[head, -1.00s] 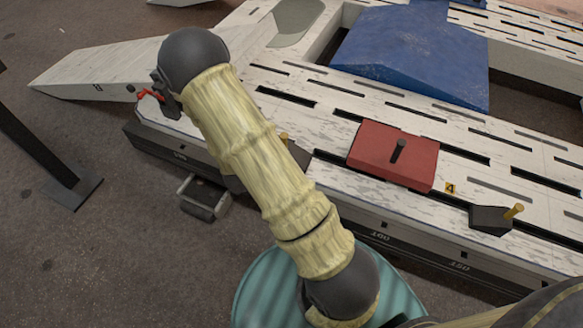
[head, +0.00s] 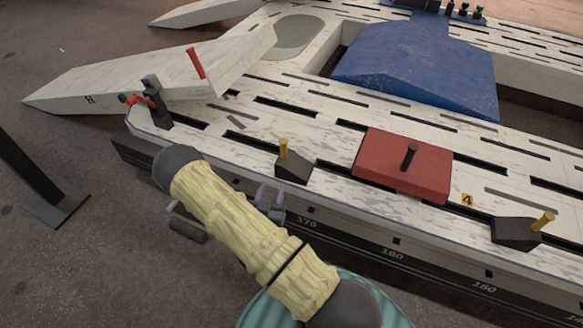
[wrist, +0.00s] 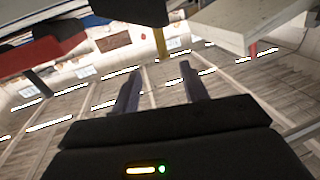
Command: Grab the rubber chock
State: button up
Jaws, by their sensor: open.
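Two dark wedge-shaped blocks with yellow pegs look like rubber chocks. One chock (head: 294,168) sits on the bench's near edge, left of the red block; the other (head: 514,233) sits at the right. I cannot tell which one is meant. My gripper (head: 270,197) is open and empty, low beside the bench's front face, just below and apart from the left chock. In the wrist view, my gripper's two fingers (wrist: 159,88) stand apart with nothing between them. A dark block (wrist: 130,9) with a yellow peg shows beyond them, at the top.
The white slotted bench (head: 330,190) fills the right side. A red block (head: 402,167) with a black handle lies between the chocks. A blue ramp (head: 415,65) is behind. A black clamp (head: 155,103) with a red lever stands at the left corner. Open floor lies left.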

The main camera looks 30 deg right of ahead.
jog(key=b, duration=0.3)
send_near(283, 152)
jog(key=x, duration=0.5)
jog(key=shift+w+d+f, duration=0.1)
jog(key=shift+w+f, duration=0.15)
jog(key=shift+f, duration=0.05)
jog(key=shift+w+d, duration=0.15)
jog(key=shift+w, duration=0.05)
jog(key=b+x, duration=0.1)
jog(key=x, duration=0.1)
jog(key=b+x, duration=0.1)
jog(key=x, duration=0.2)
jog(key=shift+w+d+r, duration=0.1)
jog(key=shift+w+r, duration=0.05)
jog(key=shift+r, duration=0.1)
jog(key=shift+s, duration=0.2)
jog(key=shift+c, duration=0.2)
jog(key=shift+r, duration=0.1)
grip_shut()
